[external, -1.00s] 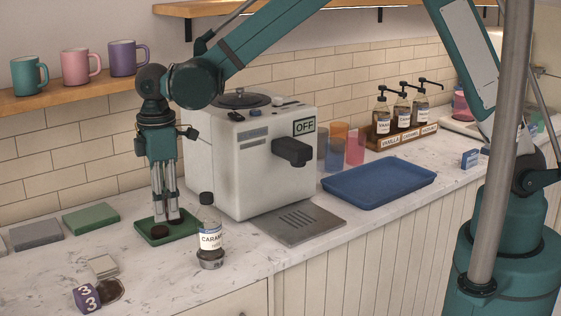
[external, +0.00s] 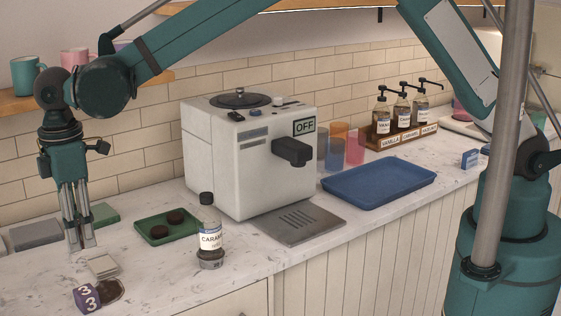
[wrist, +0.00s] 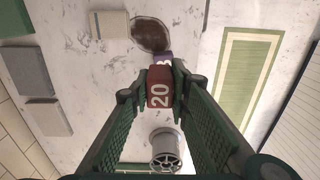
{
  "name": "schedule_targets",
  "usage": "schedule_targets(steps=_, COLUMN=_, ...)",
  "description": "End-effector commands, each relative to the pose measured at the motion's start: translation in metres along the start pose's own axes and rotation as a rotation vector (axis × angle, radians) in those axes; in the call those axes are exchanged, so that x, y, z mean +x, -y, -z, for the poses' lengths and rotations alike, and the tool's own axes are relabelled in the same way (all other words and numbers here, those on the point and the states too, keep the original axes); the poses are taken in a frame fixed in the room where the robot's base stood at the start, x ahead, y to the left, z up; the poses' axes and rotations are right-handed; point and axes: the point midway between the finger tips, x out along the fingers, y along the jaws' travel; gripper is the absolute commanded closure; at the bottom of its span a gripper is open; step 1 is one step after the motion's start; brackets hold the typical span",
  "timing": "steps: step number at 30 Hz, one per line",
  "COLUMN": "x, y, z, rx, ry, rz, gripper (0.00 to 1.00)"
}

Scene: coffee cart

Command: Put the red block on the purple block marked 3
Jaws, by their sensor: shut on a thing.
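My gripper (external: 80,246) hangs fingers-down over the left part of the counter, behind and above the purple block. The purple block marked 3 (external: 87,298) sits on the counter near the front left, beside a dark brown spill. In the wrist view the purple block (wrist: 163,58) shows just beyond the red block, partly hidden by it.
A green tray (external: 146,226) holds two dark discs. Grey (external: 36,234) and green (external: 103,213) slabs lie along the wall. The coffee machine (external: 240,170) stands further right.

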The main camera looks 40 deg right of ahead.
Motion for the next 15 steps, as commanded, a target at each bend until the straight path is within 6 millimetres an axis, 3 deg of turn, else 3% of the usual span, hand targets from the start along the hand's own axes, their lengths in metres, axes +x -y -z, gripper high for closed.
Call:
schedule_targets(steps=5, x=-0.0024, y=0.009, z=0.0135, rx=-0.012, ry=0.0, rz=0.0, gripper=0.93)
schedule_targets(steps=15, x=-0.002, y=0.0093, z=0.0141, rx=-0.012, ry=0.0, rz=0.0, gripper=0.93)
